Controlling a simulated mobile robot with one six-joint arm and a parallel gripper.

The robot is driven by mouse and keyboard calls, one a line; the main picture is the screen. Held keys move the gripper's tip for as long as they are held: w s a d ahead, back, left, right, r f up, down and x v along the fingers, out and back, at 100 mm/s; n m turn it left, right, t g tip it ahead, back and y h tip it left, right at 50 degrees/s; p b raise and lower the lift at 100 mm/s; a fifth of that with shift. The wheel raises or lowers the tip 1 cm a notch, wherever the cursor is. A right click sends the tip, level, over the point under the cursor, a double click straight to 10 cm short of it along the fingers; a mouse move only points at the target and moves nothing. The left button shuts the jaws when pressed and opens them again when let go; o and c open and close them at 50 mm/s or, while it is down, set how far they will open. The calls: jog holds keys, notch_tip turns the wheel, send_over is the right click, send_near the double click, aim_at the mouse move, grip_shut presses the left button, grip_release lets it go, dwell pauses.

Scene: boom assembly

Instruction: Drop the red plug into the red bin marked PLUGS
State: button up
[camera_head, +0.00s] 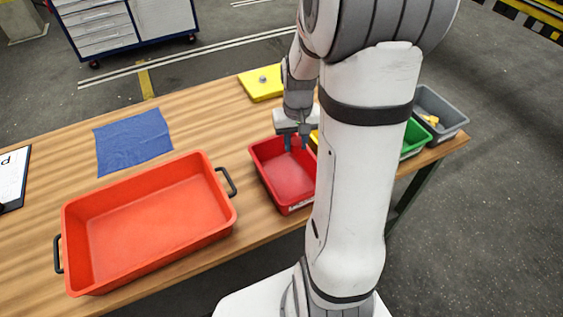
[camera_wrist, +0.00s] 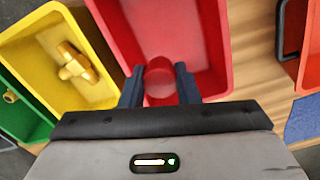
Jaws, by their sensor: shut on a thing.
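The red plug (camera_wrist: 159,77) shows in the wrist view between the two dark fingers of my gripper (camera_wrist: 159,88). My gripper is shut on it, with the plug's round red end showing. The red bin (camera_wrist: 205,40) lies beneath the plug and fills the upper middle of that view. In the head view my gripper (camera_head: 296,142) is over the far part of the red bin (camera_head: 262,172), whose inside looks empty. The plug cannot be made out in the head view. The bin's label is not readable, and my arm covers its right side.
A yellow bin (camera_wrist: 30,45) with a brass fitting (camera_wrist: 74,67) stands beside the red bin. A green bin (camera_head: 413,140) and a grey bin (camera_head: 458,117) stand farther right.

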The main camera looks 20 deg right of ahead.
notch_tip(320, 180, down, 6)
jog(key=b, duration=0.4)
jog(key=shift+r, duration=0.1)
jog(key=o, duration=1)
jog(key=shift+r, duration=0.1)
notch_tip(320, 180, up, 8)
jog(key=shift+f+b, duration=0.2)
jog(key=shift+b, duration=0.25)
jog(key=s+a+r+n+t, duration=0.1)
jog(key=s+a+r, duration=0.1)
jog(key=s+a, duration=0.2)
jog(key=s+a+r+t, duration=0.1)
jog(key=s+a+r, duration=0.1)
jog(key=s+a, duration=0.2)
jog(key=s+a+r+n+t, duration=0.1)
jog(key=s+a+r, duration=0.1)
jog(key=s+a, duration=0.2)
jog(key=shift+s+n, duration=0.3)
jog(key=shift+s, duration=0.05)
